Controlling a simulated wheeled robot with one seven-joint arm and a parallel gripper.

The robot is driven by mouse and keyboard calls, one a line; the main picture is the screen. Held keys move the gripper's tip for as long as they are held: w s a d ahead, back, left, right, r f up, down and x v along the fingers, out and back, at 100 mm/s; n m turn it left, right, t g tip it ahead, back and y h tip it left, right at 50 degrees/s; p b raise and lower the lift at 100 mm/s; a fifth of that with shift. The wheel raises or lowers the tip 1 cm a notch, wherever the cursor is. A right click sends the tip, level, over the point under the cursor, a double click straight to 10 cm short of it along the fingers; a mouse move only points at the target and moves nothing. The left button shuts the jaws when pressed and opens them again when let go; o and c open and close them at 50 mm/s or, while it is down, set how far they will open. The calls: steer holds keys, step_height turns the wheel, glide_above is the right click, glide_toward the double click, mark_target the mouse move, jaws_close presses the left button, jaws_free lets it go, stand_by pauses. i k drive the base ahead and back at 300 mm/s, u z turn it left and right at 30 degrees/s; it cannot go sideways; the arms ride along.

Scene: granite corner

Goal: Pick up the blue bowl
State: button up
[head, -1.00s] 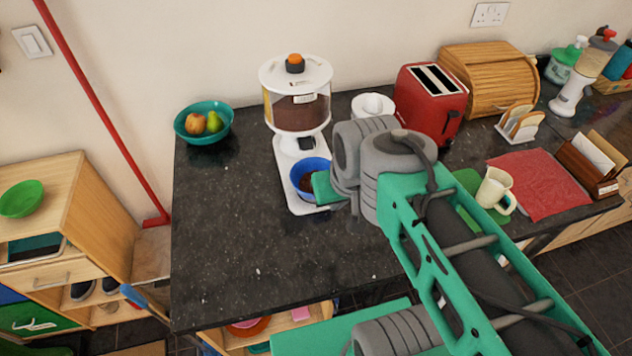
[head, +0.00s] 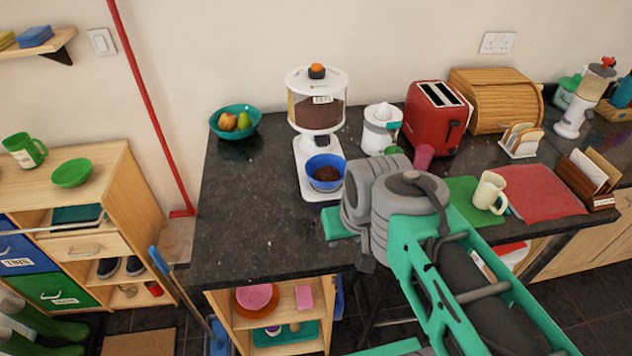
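The blue bowl (head: 325,183) stands on the white base of a dispenser (head: 316,110) on the dark counter. Dark brown contents show inside it. My arm comes in from the lower right, and its wrist is just right of and in front of the bowl. A green end part of my gripper (head: 338,222) shows just in front of the bowl, apart from it in the picture. The fingertips are mostly hidden behind the wrist, so I cannot see whether they are open or shut.
A white juicer (head: 380,128), a pink cup (head: 424,157) and a red toaster (head: 438,118) stand right of the dispenser. A teal fruit bowl (head: 235,122) is at the back left. The counter (head: 250,220) left of the bowl is clear.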

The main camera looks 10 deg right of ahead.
mark_target(325, 171)
steer(key=u, duration=2.6)
steer(key=k, duration=1)
steer(key=z, duration=1.05)
steer(key=i, duration=0.5)
steer(key=u, duration=0.1)
